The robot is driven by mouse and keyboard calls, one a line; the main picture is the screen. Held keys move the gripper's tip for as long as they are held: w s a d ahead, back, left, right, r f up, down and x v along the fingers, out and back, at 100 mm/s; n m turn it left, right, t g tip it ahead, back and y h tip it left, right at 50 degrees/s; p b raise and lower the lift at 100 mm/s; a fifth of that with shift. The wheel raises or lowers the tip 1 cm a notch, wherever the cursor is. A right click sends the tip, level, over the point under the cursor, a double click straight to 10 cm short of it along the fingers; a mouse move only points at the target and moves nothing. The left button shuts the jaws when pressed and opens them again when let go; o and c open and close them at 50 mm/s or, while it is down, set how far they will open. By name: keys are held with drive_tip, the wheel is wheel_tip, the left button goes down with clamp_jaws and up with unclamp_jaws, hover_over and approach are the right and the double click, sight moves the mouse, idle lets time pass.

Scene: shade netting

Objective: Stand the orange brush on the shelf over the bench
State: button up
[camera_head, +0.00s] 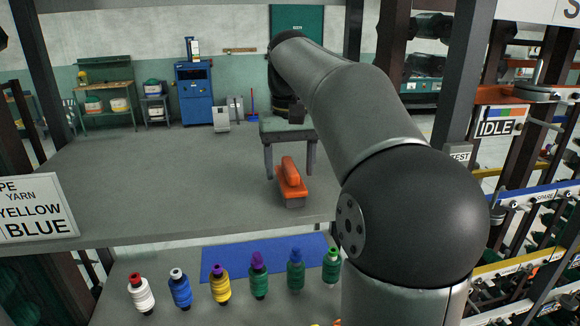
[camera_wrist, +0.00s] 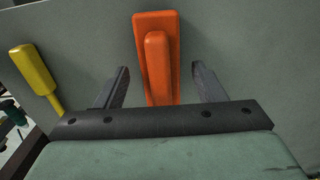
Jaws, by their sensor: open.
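The orange brush (camera_head: 290,183) rests on the grey shelf (camera_head: 170,190), near its front edge. It shows as a long orange block with a narrower raised ridge on it. My gripper (camera_head: 290,174) is open, and its two fingers reach down on either side of the brush's far end. In the wrist view the brush (camera_wrist: 153,80) lies between the open fingers, with a gap visible on both sides. Its near end is hidden behind the gripper body. The bench (camera_head: 180,262) is below the shelf.
Several yarn cones (camera_head: 221,284) stand in a row on the bench, near a blue mat (camera_head: 270,252). In the wrist view a yellow-handled thing (camera_wrist: 36,80) is left of my gripper. Most of the shelf left of the brush is clear. A dark post (camera_head: 462,85) rises at the right.

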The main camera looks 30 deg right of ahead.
sight(290, 165)
wheel_tip(290, 165, up, 7)
idle(0.3)
